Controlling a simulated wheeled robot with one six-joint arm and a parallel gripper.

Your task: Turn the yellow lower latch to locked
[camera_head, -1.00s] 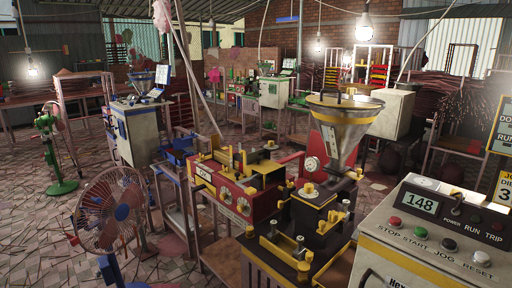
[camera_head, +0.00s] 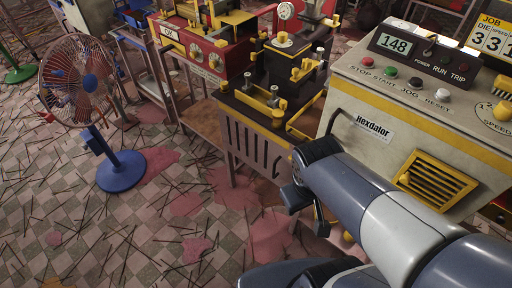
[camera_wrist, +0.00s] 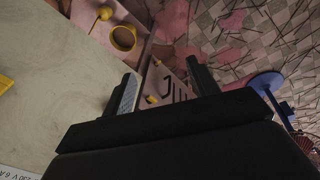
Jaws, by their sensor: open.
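Small yellow fittings show in the wrist view: a round-headed knob (camera_wrist: 104,13), a ring (camera_wrist: 123,38) beside it, and two small pieces, an upper one (camera_wrist: 157,62) and a lower one (camera_wrist: 152,98), near a dark slotted panel. I cannot tell for certain which of these is the lower latch, or its setting. My gripper (camera_wrist: 163,86) is open, with nothing seen between its fingers. The lower small piece lies between the fingers in the picture; no contact shows. In the head view my gripper (camera_head: 306,208) is low beside the cream cabinet (camera_head: 350,137), partly hidden by my arm.
The black-and-yellow extruder (camera_head: 285,75) stands left of the cabinet, above the slotted panel (camera_head: 250,150). A yellow vent (camera_head: 436,180) is on the cabinet front. A blue-based fan (camera_head: 121,172) stands at left. Thin sticks litter the open tiled floor (camera_head: 140,235).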

